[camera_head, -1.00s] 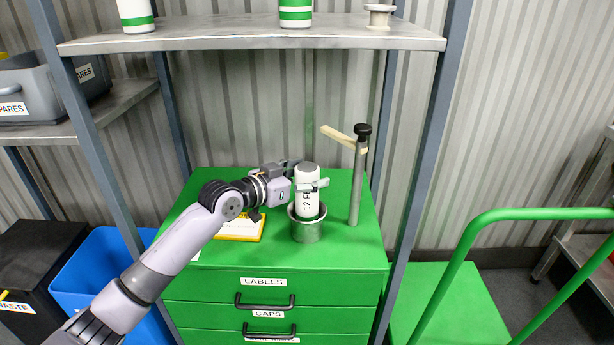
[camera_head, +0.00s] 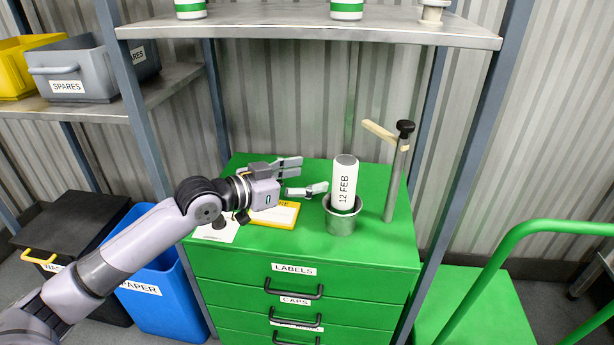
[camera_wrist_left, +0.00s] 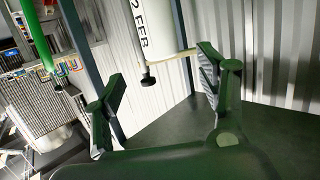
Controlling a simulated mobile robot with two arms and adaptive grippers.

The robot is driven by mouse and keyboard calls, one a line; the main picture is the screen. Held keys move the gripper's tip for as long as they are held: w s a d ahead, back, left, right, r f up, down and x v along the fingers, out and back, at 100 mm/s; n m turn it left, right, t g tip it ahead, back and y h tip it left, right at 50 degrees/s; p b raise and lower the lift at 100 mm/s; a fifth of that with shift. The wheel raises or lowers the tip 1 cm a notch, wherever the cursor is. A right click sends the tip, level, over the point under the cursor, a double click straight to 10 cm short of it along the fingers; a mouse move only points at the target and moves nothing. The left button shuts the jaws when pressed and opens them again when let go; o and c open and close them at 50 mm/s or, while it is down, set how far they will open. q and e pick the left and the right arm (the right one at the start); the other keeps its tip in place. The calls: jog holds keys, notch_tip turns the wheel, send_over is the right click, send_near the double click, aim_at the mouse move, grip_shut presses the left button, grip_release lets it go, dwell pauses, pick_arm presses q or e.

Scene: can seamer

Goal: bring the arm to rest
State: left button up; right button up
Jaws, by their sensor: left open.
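My left gripper (camera_head: 309,178) is open and empty above the green cabinet top, its fingers pointing right toward the can. The white can (camera_head: 344,184), marked 12 FEB, stands nearly upright in a metal cup (camera_head: 345,215) on the cabinet. A gap shows between the fingertips and the can. My right gripper is in neither view.
The seamer post (camera_head: 397,175) with its wooden lever stands right of the cup. A yellow-edged card (camera_head: 272,217) lies under the gripper. A steel shelf (camera_head: 310,32) with bottles spans above. A blue bin (camera_head: 160,290) and a green trolley (camera_head: 470,310) flank the cabinet (camera_head: 300,255).

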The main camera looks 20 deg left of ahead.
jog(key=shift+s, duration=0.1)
